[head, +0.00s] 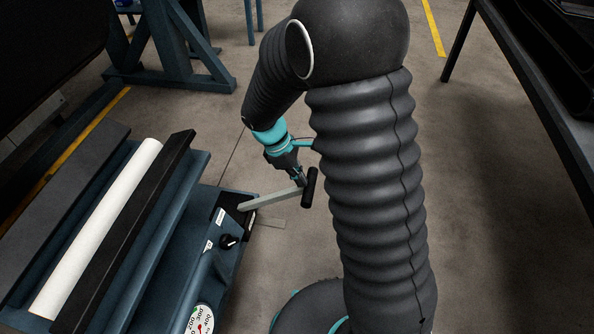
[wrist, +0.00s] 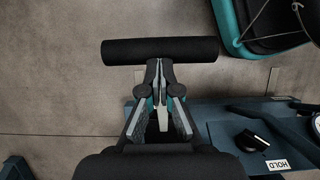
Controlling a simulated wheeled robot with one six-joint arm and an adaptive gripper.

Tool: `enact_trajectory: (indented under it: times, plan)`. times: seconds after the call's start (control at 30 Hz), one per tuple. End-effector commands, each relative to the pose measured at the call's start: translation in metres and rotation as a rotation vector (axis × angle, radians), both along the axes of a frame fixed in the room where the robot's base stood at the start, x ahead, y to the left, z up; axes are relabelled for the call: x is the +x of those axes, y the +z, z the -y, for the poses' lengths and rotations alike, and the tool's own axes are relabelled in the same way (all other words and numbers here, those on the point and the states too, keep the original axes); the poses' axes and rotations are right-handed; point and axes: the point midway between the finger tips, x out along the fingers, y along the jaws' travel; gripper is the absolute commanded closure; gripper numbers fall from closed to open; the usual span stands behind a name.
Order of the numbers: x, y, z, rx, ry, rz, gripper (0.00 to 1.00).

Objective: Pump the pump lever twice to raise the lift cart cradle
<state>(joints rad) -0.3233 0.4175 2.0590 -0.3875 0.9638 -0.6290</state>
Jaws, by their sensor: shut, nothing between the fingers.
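The lift cart (head: 190,262) stands at the lower left in the head view. Its cradle (head: 120,238) carries a long white roll (head: 105,222) between dark rails. The pump lever (head: 270,199) is a grey bar sticking out from the cart's right end, ending in a black crosswise handle (head: 310,187). My gripper (head: 300,183) points down at the bar, just beside the handle. In the wrist view, my gripper (wrist: 159,66) is shut and empty, its tips close to the handle (wrist: 190,51). The bar is largely hidden behind the fingers there. I cannot tell whether they touch.
A black knob (head: 229,241) with a HOLD label (wrist: 277,165) sits on the cart near the lever. A gauge (head: 203,318) is lower down. A blue steel frame (head: 170,55) stands behind. A dark table-like structure (head: 530,80) is at right. Floor beyond the handle is clear.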

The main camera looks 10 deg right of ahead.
Motion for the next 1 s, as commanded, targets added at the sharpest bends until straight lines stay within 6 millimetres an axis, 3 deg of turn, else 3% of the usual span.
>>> enact_trajectory:
  times: [0.7,1.0]
  plan:
    - [-0.007,-0.025,0.017,-0.001,-0.001,-0.002,1.00]
    - [-0.007,-0.027,0.019,-0.001,0.000,-0.001,1.00]
